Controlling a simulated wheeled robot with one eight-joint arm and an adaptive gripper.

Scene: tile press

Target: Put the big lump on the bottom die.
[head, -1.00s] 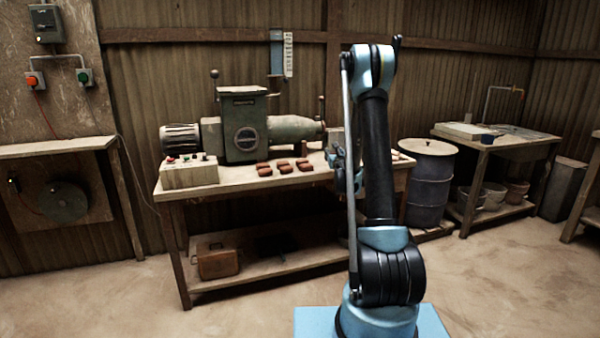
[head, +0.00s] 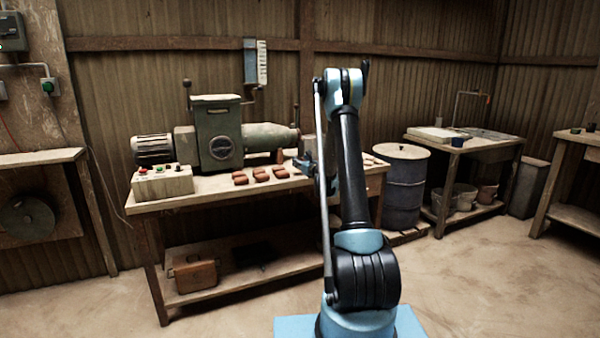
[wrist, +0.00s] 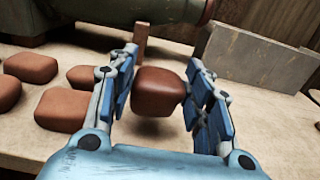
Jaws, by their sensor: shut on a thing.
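A reddish-brown clay lump (wrist: 158,92) sits between the fingers of my gripper (wrist: 160,95) in the wrist view. The gripper is shut on it, and a shadow shows on the bench below it. In the head view my gripper (head: 306,166) is over the right part of the bench, partly hidden by my arm. Several other lumps (head: 262,176) lie on the bench to its left; some also show at the left of the wrist view (wrist: 62,108). I cannot tell from size which is the big lump. I cannot make out the bottom die.
The bench (head: 210,192) carries a green machine (head: 217,140) with a horizontal barrel and a control box (head: 162,182). A grey block (wrist: 255,58) stands beyond the gripper. A drum (head: 402,185) and a side table (head: 465,147) are to the right. Floor at the front right is clear.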

